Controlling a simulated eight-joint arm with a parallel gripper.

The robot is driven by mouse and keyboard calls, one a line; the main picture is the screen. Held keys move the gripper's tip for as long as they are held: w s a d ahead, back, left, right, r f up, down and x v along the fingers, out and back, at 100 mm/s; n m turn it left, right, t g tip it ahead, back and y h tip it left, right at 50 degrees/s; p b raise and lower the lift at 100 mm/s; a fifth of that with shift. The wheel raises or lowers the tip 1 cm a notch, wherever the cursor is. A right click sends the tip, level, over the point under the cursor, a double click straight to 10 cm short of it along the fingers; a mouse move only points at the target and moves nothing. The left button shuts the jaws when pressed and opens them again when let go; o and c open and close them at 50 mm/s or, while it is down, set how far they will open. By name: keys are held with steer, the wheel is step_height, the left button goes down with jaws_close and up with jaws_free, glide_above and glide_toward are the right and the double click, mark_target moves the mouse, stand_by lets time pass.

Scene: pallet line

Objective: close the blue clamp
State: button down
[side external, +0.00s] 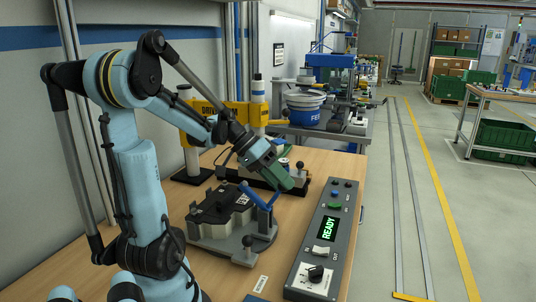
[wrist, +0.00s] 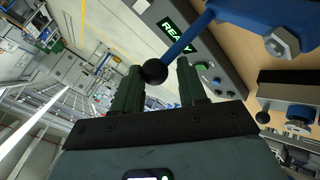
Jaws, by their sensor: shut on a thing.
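The blue clamp (side external: 258,196) stands on a dark fixture plate on the wooden bench, with its blue arms raised. In the wrist view its blue lever (wrist: 187,37) runs from the upper right to a black ball knob (wrist: 155,71). My gripper (side external: 288,183) is at the clamp's upper right in the side view, its green fingers pointing down. In the wrist view the fingers of my gripper (wrist: 157,78) stand either side of the knob and are shut on it. The fingers hide the lever's end in the side view.
A grey control box (side external: 321,240) with a green READY display lies right of the fixture (side external: 205,229). A yellow-framed machine (side external: 240,112) stands behind. A second station with a black knob is behind my gripper. Bare bench shows at the front left.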

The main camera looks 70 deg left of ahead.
steer(key=shift+s+a+r+t+h, duration=0.2)
steer(key=shift+s+a+t+h, duration=0.4)
steer(key=shift+s+t+h, duration=0.15)
steer(key=c, duration=0.6)
jaws_free()
steer(key=shift+c, duration=0.2)
steer(key=shift+r, duration=0.15)
steer(key=shift+r, duration=0.3)
step_height(320, 180, up, 3)
steer(key=shift+r, duration=0.15)
steer(key=d+r, duration=0.6)
steer(key=d, duration=0.5)
steer(key=shift+w+d+r, duration=0.2)
steer(key=shift+d+r, duration=0.15)
